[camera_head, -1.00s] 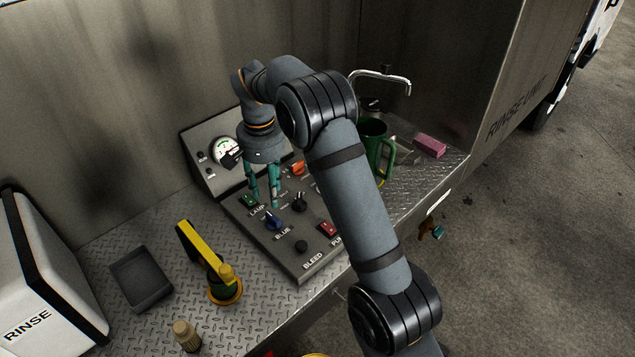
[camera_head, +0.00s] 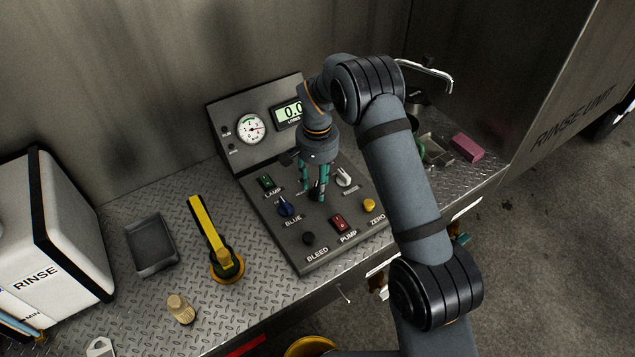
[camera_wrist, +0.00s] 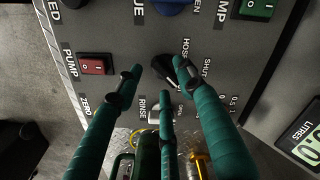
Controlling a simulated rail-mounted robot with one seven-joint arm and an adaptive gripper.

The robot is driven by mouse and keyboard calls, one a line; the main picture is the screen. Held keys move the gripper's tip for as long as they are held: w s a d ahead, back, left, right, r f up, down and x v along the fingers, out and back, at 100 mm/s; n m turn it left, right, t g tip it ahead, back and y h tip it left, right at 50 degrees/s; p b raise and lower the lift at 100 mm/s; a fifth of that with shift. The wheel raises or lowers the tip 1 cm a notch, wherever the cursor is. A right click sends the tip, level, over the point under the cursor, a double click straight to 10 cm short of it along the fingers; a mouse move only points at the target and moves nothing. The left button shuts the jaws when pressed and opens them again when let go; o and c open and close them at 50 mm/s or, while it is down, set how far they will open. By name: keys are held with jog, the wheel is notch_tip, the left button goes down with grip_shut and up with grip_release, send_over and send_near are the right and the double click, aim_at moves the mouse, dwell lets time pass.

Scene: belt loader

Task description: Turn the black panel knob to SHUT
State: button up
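The black panel knob (camera_wrist: 168,68) shows in the wrist view beside the labels HOSE and SHUT, partly covered by a finger. In the head view the black knob (camera_head: 317,193) is mostly hidden behind the fingers, in the middle of the sloped grey control panel (camera_head: 278,232). My gripper (camera_head: 312,190) points down at it with teal fingers. In the wrist view my gripper (camera_wrist: 158,72) has its fingers spread, with the knob between the tips. The right fingertip is very close to the knob; I cannot tell whether it touches.
Close around are a blue knob (camera_head: 286,206), a white knob (camera_head: 343,177), a green lamp switch (camera_head: 266,181), a red pump switch (camera_head: 339,223) and a yellow button (camera_head: 369,205). A yellow-handled valve (camera_head: 212,232) stands left of the panel. The gauge housing (camera_head: 222,118) rises behind.

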jog(key=shift+a+f, duration=0.1)
jog(key=shift+f, duration=0.55)
jog(key=c, duration=0.4)
grip_shut()
